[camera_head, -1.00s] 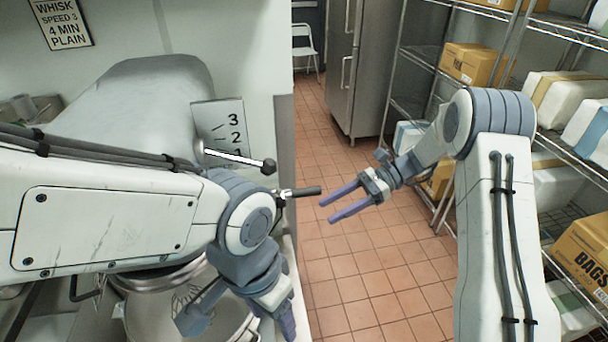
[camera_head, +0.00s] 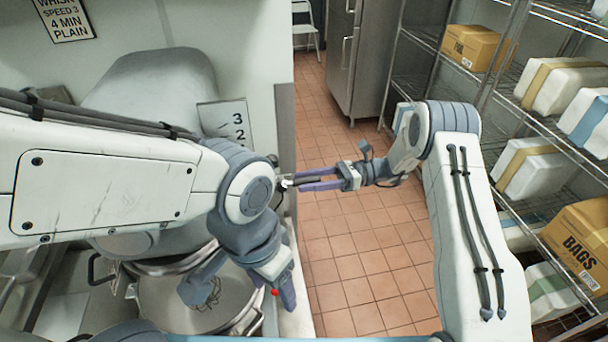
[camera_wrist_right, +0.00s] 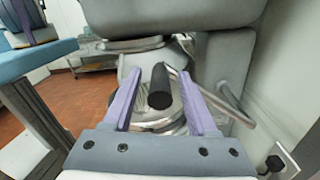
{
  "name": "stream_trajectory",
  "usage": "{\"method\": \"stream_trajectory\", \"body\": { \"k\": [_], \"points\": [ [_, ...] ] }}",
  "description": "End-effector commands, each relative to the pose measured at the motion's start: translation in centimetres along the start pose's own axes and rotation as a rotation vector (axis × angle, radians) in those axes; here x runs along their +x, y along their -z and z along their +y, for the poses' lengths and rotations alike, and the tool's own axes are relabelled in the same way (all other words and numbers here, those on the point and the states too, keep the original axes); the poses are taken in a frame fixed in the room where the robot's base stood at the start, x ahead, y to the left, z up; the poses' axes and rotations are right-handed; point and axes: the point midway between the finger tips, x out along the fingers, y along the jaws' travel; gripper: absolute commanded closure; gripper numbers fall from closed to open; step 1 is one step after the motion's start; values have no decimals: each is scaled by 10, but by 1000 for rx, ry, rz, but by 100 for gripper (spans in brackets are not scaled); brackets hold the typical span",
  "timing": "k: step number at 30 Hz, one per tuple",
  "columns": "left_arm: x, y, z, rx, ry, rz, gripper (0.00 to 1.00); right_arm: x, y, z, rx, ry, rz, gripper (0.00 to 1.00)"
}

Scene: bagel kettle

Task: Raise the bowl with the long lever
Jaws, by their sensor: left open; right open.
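The long lever's black grip (camera_head: 308,181) sticks out from the mixer's side toward the right. My right gripper (camera_head: 302,180) is open, with one finger on each side of that grip. In the right wrist view the grip (camera_wrist_right: 160,88) lies between the two purple fingers (camera_wrist_right: 162,98), a little nearer the right one, with gaps on both sides. The steel bowl (camera_head: 165,300) sits under the mixer head, with a wire whisk in it. My left gripper (camera_head: 243,287) is open over the bowl's right part. My left arm hides the lever's root.
The grey mixer head (camera_head: 150,85) fills the left, with a numbered speed plate (camera_head: 226,120) that my left arm partly covers. A wire shelf with a BAGS box (camera_head: 580,240) stands at the right. Tiled floor (camera_head: 350,270) is free between them.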

Motion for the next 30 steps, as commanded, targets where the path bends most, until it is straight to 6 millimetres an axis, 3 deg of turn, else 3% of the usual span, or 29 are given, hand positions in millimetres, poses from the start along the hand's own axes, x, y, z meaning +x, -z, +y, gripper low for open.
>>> {"method": "stream_trajectory", "body": {
  "k": [4,12,13,17,30],
  "points": [
    [-5,0,0,1,0,0,35,10,0,0,1,0,0,42],
    [-5,0,0,1,0,0,35,11,1,0,0,1,1,42],
    [-5,0,0,1,0,0,35,11,1,0,0,1,1,49],
    [-5,0,0,1,0,0,35,11,1,0,0,1,1,99],
    [-5,0,0,1,0,0,35,11,0,0,-1,1,1,100]
  ]
}}
